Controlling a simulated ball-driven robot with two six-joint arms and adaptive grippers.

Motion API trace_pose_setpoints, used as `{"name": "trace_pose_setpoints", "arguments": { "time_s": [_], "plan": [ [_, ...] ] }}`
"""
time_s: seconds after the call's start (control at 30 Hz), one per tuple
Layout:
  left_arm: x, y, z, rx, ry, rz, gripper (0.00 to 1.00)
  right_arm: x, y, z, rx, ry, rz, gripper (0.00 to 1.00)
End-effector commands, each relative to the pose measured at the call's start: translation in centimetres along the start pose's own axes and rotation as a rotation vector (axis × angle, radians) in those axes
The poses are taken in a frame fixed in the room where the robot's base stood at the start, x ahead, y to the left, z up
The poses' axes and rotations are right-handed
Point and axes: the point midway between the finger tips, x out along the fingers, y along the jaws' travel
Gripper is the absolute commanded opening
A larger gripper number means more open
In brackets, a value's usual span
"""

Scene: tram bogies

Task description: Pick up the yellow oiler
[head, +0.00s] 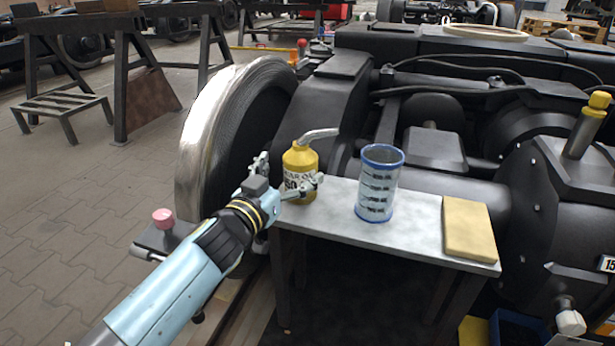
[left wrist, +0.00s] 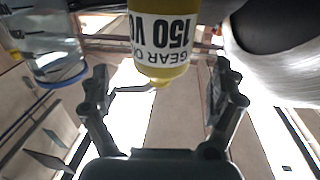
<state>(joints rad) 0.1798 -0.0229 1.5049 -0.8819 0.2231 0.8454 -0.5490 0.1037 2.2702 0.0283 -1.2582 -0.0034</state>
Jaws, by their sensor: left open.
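The yellow oiler (head: 300,165), with a grey spout bent to the right, stands upright on the left end of a small grey metal table (head: 420,237). My left gripper (head: 290,181) is open right at the oiler, one finger on its left and one in front toward its right. In the left wrist view the oiler (left wrist: 160,35) appears upside down with its "GEAR OIL 150" label showing. It sits centred beyond the open fingers of my left gripper (left wrist: 160,92), with a gap on both sides. My right gripper is not in view.
A clear beaker with blue rims (head: 379,183) stands just right of the oiler; it also shows in the left wrist view (left wrist: 52,45). A yellow sponge-like block (head: 467,228) lies at the table's right end. A large steel wheel (head: 215,140) rises close on the left.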

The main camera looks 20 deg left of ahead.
Motion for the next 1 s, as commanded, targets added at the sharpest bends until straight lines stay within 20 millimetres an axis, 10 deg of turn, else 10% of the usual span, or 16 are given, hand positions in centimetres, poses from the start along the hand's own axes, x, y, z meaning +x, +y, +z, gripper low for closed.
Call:
{"name": "trace_pose_setpoints", "arguments": {
  "time_s": [0.67, 1.0],
  "plan": [
    [5.5, -0.1, 1.0, -0.001, -0.002, 0.0, 0.94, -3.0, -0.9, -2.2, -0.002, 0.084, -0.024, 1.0],
    [5.5, -0.2, 1.0, -0.001, -0.002, 0.0, 0.53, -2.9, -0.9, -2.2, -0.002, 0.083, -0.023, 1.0]
  ]
}}
